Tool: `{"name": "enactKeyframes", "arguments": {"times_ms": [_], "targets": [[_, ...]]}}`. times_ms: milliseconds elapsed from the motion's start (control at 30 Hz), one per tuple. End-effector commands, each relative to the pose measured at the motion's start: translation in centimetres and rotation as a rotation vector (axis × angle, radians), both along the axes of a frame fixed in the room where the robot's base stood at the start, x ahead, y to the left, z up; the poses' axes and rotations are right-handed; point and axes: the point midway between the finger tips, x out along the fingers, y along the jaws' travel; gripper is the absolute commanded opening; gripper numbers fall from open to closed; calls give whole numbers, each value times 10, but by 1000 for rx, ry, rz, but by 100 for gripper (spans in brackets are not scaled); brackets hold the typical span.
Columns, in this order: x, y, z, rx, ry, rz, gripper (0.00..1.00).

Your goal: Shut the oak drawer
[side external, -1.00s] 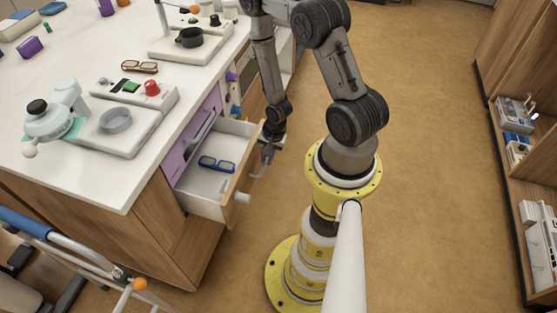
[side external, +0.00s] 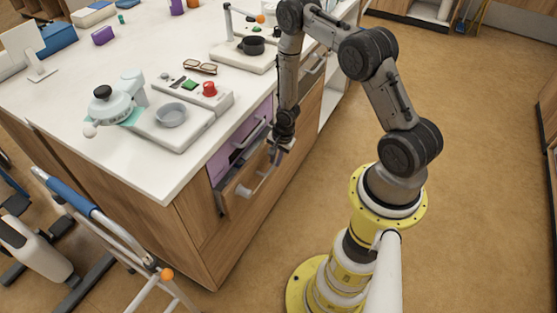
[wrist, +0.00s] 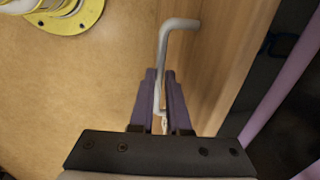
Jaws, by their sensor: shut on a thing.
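The oak drawer (side external: 240,192) is under the white counter, below a purple drawer front (side external: 228,158). Its front stands close to the cabinet, with a narrow dark gap along its top. Its metal bar handle (side external: 262,184) is on the front face; in the wrist view the bent handle (wrist: 176,24) runs down between my fingers. My gripper (side external: 275,157) is at the far part of this handle. In the wrist view my gripper (wrist: 160,78) has its purple fingers shut around the handle bar. The drawer's inside is mostly hidden.
The white counter (side external: 130,165) overhangs above, carrying a grey dish (side external: 171,115), glasses (side external: 200,67) and a black pot (side external: 251,45). A blue-gripped metal frame (side external: 100,220) stands at the lower left. The brown floor before the cabinet is clear up to my base.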

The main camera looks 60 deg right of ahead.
Motion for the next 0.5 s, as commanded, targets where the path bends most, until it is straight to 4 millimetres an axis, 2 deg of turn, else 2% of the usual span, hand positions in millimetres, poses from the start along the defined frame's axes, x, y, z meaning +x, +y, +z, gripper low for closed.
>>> {"name": "enactKeyframes", "arguments": {"times_ms": [133,167,300,500], "targets": [[1,0,1,-1,-4,1,0],[1,0,1,-1,-4,1,18],[1,0,0,-1,-3,0,44],[0,0,0,0,-1,0,45]]}}
